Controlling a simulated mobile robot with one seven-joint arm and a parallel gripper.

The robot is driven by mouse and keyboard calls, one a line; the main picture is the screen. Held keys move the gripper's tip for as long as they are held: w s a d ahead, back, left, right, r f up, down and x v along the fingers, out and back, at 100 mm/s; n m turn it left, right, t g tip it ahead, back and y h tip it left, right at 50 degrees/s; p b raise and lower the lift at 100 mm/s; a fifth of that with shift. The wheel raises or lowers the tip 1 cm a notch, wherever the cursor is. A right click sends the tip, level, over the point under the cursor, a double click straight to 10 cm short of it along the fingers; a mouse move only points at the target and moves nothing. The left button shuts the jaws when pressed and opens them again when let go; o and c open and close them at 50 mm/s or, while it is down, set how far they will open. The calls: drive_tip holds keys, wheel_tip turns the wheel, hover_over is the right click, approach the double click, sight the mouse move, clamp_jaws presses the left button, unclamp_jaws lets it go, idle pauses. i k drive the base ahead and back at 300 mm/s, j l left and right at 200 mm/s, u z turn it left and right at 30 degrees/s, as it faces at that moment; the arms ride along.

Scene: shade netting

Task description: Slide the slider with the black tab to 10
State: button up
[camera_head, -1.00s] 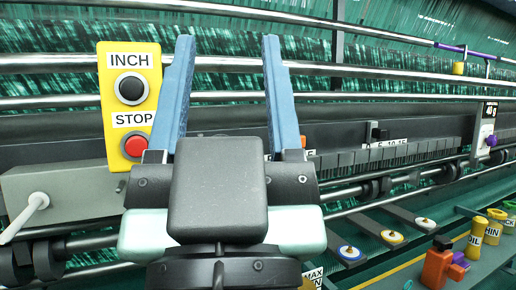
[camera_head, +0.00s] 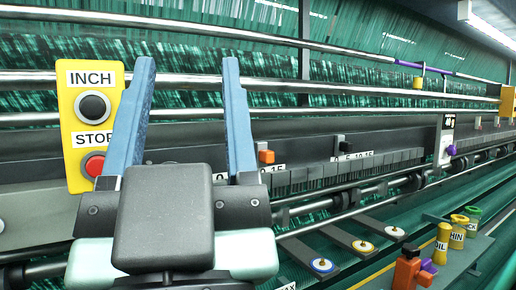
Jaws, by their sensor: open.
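The slider with the black tab (camera_head: 341,147) sits on the long dark rail right of centre, above a white scale (camera_head: 354,156) with small numbers up to 15. The tab stands near the scale's left, low end, left of the 10; its exact reading is too small to tell. My gripper (camera_head: 187,68) is in the left foreground, its two blue fingers upright, spread apart and empty. It is well to the left of the black tab and not touching it.
A second slider with an orange tab (camera_head: 266,156) stands between my gripper and the black tab, with its own scale. A yellow INCH/STOP box (camera_head: 84,130) is just left of my fingers. Metal bars (camera_head: 400,88) cross behind. Bottles and an orange object (camera_head: 407,268) stand lower right.

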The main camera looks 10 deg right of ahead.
sight(341, 146)
drive_tip(key=i+l, duration=0.1)
drive_tip(key=l, duration=0.5)
drive_tip(key=i+l, duration=0.15)
drive_tip(key=l, duration=0.5)
drive_tip(key=i+l+u, duration=0.1)
drive_tip(key=l, duration=0.5)
drive_tip(key=i+l, duration=0.15)
drive_tip(key=l, duration=0.5)
drive_tip(key=i+l, duration=0.1)
drive_tip(key=l, duration=0.55)
drive_tip(key=i+j, duration=0.15)
drive_tip(key=i, duration=0.3)
